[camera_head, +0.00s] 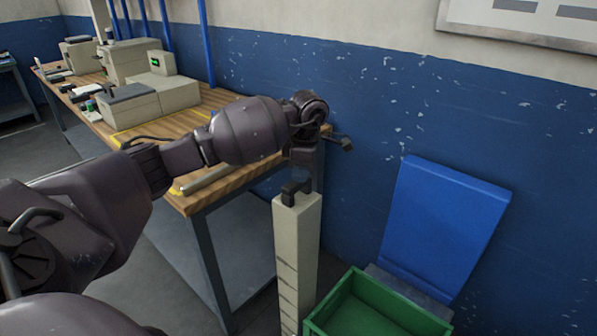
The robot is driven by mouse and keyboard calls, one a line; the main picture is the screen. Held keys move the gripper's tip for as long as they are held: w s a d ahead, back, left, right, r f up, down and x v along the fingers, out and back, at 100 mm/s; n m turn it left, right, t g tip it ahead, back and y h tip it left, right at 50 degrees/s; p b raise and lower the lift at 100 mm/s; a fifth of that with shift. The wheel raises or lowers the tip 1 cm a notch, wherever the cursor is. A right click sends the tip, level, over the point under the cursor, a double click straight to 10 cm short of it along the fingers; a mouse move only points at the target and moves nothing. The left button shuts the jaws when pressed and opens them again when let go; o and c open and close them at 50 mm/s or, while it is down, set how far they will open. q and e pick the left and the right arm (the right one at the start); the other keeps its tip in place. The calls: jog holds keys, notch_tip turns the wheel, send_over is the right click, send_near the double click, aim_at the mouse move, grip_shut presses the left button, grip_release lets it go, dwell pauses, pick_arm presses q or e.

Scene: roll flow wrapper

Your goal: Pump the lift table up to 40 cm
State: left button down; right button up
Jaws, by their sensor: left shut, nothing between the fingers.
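My left arm reaches in from the left across the picture, and its wrist bends down beside the workbench corner. My left gripper (297,186) points down at the top of a pale upright post (297,235). It is shut with nothing held. Dark parts overlap at the post's top, so I cannot tell whether the fingers touch it. No lift table or pump handle can be made out with certainty. My right gripper is out of view.
A green open bin (345,300) stands right of the post. A blue panel (445,225) leans by the blue wall behind it. A wooden workbench (180,130) with several grey boxes and devices (130,60) stands left. Grey floor shows at lower left.

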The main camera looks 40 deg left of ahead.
pick_arm(q)
jog(key=shift+f, duration=0.75)
jog(key=shift+d+r, duration=0.1)
jog(key=shift+r, duration=0.2)
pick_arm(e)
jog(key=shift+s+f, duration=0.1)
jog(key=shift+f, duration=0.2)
pick_arm(q)
jog(key=shift+w+d+r, duration=0.25)
jog(key=shift+w+d, duration=0.15)
jog(key=shift+d, duration=0.25)
jog(key=shift+w+d+r, duration=0.2)
jog(key=shift+w+d, duration=0.2)
jog(key=shift+d, duration=0.2)
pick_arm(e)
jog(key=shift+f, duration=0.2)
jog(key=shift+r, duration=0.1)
pick_arm(q)
notch_tip(320, 180, up, 11)
jog(key=shift+w+d, duration=0.25)
jog(key=shift+d, duration=0.2)
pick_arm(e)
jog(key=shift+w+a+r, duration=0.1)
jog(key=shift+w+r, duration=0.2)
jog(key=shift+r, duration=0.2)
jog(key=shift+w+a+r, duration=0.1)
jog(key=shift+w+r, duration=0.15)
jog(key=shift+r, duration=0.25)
